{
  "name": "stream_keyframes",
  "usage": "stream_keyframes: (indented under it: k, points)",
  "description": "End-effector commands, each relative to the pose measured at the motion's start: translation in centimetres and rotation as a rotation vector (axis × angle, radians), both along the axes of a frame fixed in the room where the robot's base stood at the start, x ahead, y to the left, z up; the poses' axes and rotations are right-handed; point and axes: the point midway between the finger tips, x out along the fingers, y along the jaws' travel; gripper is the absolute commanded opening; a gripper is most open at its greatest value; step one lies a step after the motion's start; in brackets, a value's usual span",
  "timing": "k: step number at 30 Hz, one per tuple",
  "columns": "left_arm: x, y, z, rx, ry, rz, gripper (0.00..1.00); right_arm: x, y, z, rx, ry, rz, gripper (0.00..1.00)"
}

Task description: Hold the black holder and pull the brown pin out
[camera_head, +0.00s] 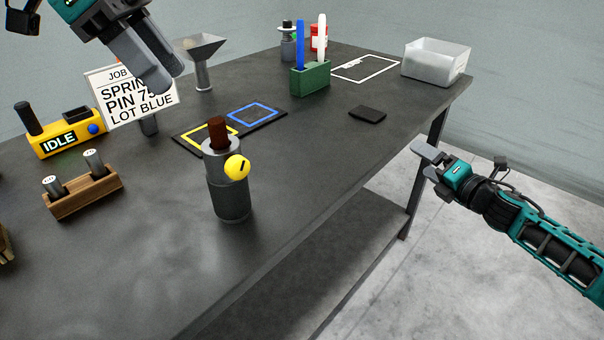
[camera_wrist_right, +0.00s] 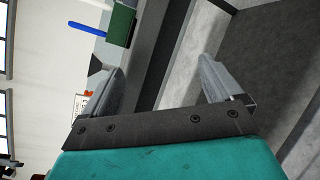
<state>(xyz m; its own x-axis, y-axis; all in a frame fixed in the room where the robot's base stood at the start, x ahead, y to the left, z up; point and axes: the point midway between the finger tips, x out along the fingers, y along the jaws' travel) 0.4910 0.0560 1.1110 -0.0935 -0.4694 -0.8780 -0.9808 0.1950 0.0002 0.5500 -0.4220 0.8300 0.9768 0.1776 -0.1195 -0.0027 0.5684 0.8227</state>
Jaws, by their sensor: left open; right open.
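The black holder (camera_head: 231,198) stands upright near the middle of the dark table (camera_head: 300,155). It is a dark cylinder with a lighter grey top and a yellow round knob (camera_head: 237,168) on its side. The brown pin (camera_head: 218,133) sticks up from the holder's top; its lower part is hidden inside. My left gripper (camera_head: 154,74) is open and empty, above the table to the upper left of the holder. My right gripper (camera_head: 431,170) is open and empty, off the table's right edge; its spread fingers also show in the right wrist view (camera_wrist_right: 160,82).
Behind the holder are a mat (camera_head: 262,124) with yellow and blue outlines, a green pen box (camera_head: 310,79) and a black flat block (camera_head: 367,114). A white bin (camera_head: 436,63) stands far right. A wooden rack (camera_head: 84,196), a yellow IDLE box (camera_head: 68,139) and a sign (camera_head: 118,98) stand left.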

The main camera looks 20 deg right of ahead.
Motion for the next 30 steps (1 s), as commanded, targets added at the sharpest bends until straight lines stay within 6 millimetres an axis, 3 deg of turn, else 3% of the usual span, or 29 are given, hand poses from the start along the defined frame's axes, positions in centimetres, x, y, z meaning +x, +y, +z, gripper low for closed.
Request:
stream_keyframes:
  k: [1,6,8,10,13,18,21,24,30]
  points:
    - [0.0,0.0,0.0,0.0,0.0,0.0,0.43,1.1,0.2,3.2,-0.05,-0.075,0.047,0.93]
    - [0.0,0.0,0.0,0.0,0.0,0.0,0.43,2.6,3.8,12.6,-0.163,-0.313,0.249,0.93]
    - [0.0,0.0,0.0,0.0,0.0,0.0,0.43,2.5,5.8,15.4,-0.21,-0.395,0.34,0.93]
    - [0.0,0.0,0.0,0.0,0.0,0.0,0.43,2.1,8.5,16.7,-0.267,-0.464,0.45,0.93]
    - [0.0,0.0,0.0,0.0,0.0,0.0,0.43,1.0,13.0,16.1,-0.347,-0.54,0.616,0.93]
    - [0.0,0.0,0.0,0.0,0.0,0.0,0.43,-1.7,21.2,12.7,-0.461,-0.665,0.905,0.93]
    - [0.0,0.0,0.0,0.0,0.0,0.0,0.43,-3.6,25.1,11.1,-0.515,-0.741,1.054,0.93]
    - [0.0,0.0,0.0,0.0,0.0,0.0,0.43,-5.2,27.9,9.9,-0.553,-0.806,1.171,0.93]
    - [0.0,0.0,0.0,0.0,0.0,0.0,0.43,-7.0,30.6,8.7,-0.591,-0.878,1.296,0.93]
